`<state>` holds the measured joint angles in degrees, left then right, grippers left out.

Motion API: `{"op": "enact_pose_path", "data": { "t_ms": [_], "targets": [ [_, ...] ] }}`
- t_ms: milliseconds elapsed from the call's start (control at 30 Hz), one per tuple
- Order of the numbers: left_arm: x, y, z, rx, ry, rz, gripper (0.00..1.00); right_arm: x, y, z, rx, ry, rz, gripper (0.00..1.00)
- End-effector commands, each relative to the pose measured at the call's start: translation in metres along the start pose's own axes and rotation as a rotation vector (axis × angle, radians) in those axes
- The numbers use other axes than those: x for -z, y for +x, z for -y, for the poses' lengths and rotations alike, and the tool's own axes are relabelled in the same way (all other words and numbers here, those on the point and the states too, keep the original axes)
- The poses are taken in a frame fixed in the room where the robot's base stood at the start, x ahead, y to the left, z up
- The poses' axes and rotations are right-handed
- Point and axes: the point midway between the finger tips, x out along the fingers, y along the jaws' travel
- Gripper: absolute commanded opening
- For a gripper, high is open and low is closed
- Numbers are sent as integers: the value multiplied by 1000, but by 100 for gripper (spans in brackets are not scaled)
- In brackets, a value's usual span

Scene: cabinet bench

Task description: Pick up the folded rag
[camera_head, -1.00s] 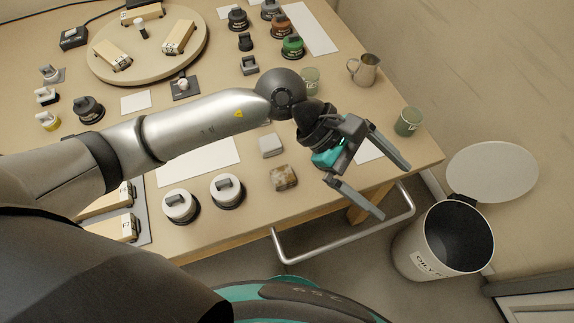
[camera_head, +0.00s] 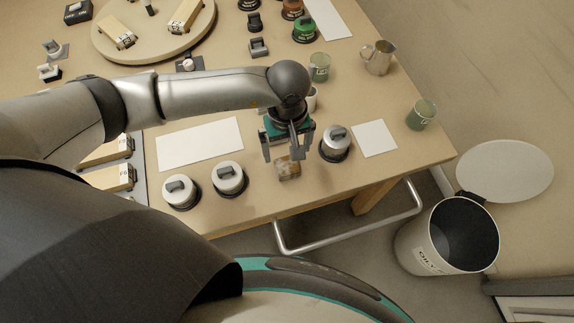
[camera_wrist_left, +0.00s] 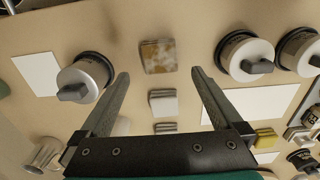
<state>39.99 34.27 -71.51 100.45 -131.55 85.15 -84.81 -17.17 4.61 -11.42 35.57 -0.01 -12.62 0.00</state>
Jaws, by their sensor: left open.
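The folded rag (camera_head: 288,168) is a small square pad with brown and pale stains, lying flat near the front edge of the bench. In the left wrist view it shows whole (camera_wrist_left: 158,56), just beyond my fingertips. My left gripper (camera_head: 287,152) points down at the bench, its two fingers apart with nothing held. In the left wrist view the open fingers (camera_wrist_left: 159,73) lie either side of the line to the rag. A grey folded pad (camera_wrist_left: 163,103) lies between the fingers in that view. My right gripper is not in view.
A grey-lidded round container (camera_head: 335,142) stands close right of the rag, and two white-lidded ones (camera_head: 229,178) stand left. A white sheet (camera_head: 374,138) lies right. A metal rail (camera_head: 350,232) runs along the bench front. A labelled bin (camera_head: 447,236) stands on the floor.

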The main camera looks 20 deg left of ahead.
Motion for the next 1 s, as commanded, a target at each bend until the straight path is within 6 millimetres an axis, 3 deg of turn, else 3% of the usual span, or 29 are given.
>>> {"op": "enact_pose_path", "data": {
  "t_ms": [267,500,833,1000],
  "targets": [
    [-1,22,0,-1,-1,2,100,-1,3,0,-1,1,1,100],
    [-1,58,0,-1,-2,3,100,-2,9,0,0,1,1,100],
    [-1,64,0,-3,0,2,100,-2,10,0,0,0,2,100],
    [-1,64,0,-3,-1,1,82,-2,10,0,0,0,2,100]
  ]
}}
